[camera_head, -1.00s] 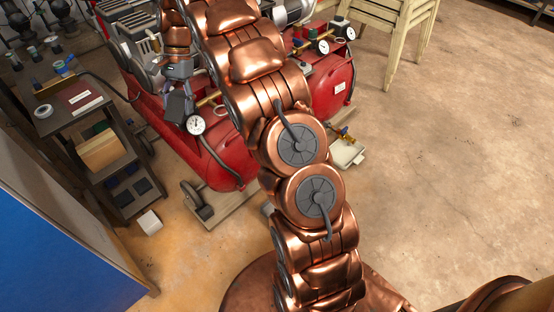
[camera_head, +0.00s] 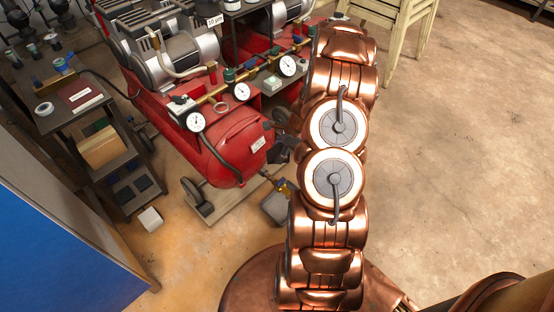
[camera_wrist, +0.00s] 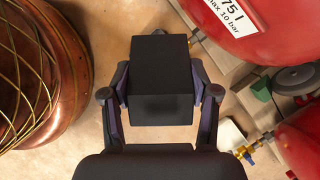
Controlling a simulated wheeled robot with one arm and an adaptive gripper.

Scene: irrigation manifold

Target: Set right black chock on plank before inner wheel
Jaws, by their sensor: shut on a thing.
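My gripper (camera_wrist: 160,96) is shut on a black chock (camera_wrist: 161,80), with one finger against each side. The chock looks like a dark block from above; it hangs over the floor. In the wrist view, a dark wheel (camera_wrist: 298,79) rests on a wooden plank (camera_wrist: 245,98) between two red tanks, right of the chock and apart from it. Another wheel (camera_head: 193,194) stands on the near plank (camera_head: 215,203).
A green block (camera_wrist: 262,90) lies by the wheel. A pale tray (camera_wrist: 232,135) sits below. A white cube (camera_head: 150,220) is on the floor.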

